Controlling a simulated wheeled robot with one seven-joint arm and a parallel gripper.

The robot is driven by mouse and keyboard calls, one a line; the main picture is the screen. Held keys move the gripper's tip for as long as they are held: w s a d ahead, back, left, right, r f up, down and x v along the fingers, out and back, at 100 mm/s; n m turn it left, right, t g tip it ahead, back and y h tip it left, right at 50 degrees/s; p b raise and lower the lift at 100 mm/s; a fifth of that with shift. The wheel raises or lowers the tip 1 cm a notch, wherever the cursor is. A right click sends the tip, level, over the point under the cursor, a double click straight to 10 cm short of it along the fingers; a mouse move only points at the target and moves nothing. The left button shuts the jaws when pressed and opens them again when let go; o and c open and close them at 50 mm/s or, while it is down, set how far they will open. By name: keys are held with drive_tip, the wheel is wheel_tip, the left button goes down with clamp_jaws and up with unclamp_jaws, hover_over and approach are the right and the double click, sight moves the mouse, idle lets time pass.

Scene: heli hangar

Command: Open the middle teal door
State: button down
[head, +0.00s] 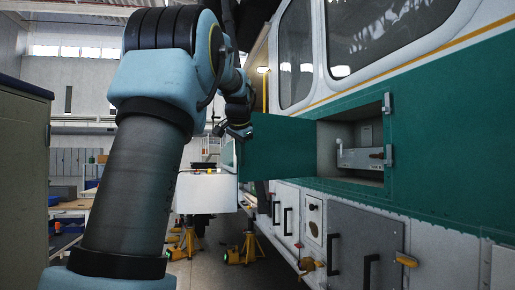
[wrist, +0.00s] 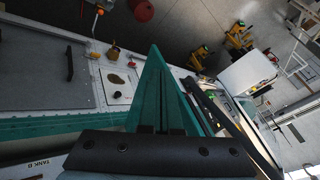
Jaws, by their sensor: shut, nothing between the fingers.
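The middle teal door (head: 280,147) stands swung wide open in the head view, sticking out from the helicopter's side toward the left. The compartment behind it (head: 326,150) is exposed, with a grey latch box (head: 362,157) inside and hinges or catches on its right edge. My gripper (head: 238,131) is by the door's outer left edge, near its top. In the wrist view the teal door (wrist: 152,85) appears edge-on just beyond my gripper (wrist: 160,130). My gripper is shut and empty. Whether it touches the door cannot be told.
Grey lower panels (head: 365,245) with black handles lie below the compartment. Yellow jack stands (head: 246,248) stand on the floor beneath the helicopter. A white box-like part (head: 207,192) is behind the door.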

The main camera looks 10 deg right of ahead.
drive_tip(key=w+a+p, duration=0.4)
drive_tip(key=w, duration=0.4)
drive_tip(key=shift+s, duration=0.1)
